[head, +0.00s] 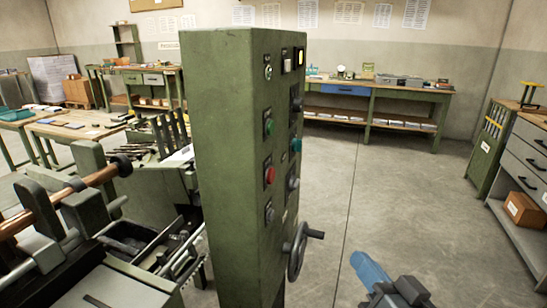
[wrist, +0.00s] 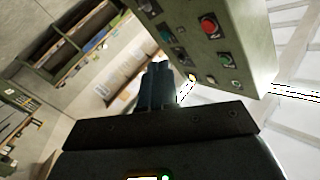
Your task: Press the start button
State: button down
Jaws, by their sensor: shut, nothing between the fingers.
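The green control cabinet (head: 222,150) stands upright in the middle of the head view. Its narrow panel carries a green button (head: 269,127), a red button (head: 269,174), a second green button (head: 296,144) and dark knobs. No readable label tells which is the start button. My gripper (head: 360,260), with blue fingers, is to the right of the cabinet and low, apart from it. In the wrist view the fingers (wrist: 157,80) are together and empty. The panel there shows a red button (wrist: 208,25) and a green button (wrist: 226,59), up and right of the fingertips.
A handwheel (head: 299,250) juts from the cabinet's lower right side, between the panel and my gripper. A machine with a copper-coloured bar (head: 60,205) stands at left. A drawer cabinet (head: 522,165) is at right. The floor (head: 400,195) between is clear.

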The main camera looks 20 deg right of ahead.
aim_at(271, 128)
jog(key=w+r+t+y, duration=0.1)
jog(key=w+r+y, duration=0.1)
jog(key=w+r, duration=1.2)
notch_tip(271, 128, up, 3)
jog(key=shift+d+r+m+t+y+p, duration=0.1)
jog(key=shift+d+m+t+y+p, duration=0.2)
jog(key=shift+d+t, duration=0.1)
jog(key=shift+w, duration=0.1)
jog(key=w+a+p, duration=0.2)
jog(key=w+a, duration=0.3)
jog(key=a, duration=0.2)
jog(key=shift+w+a, duration=0.15)
jog(key=shift+a, duration=0.1)
dwell(1.1)
jog(key=shift+w+a, duration=0.15)
jog(key=shift+a, duration=0.05)
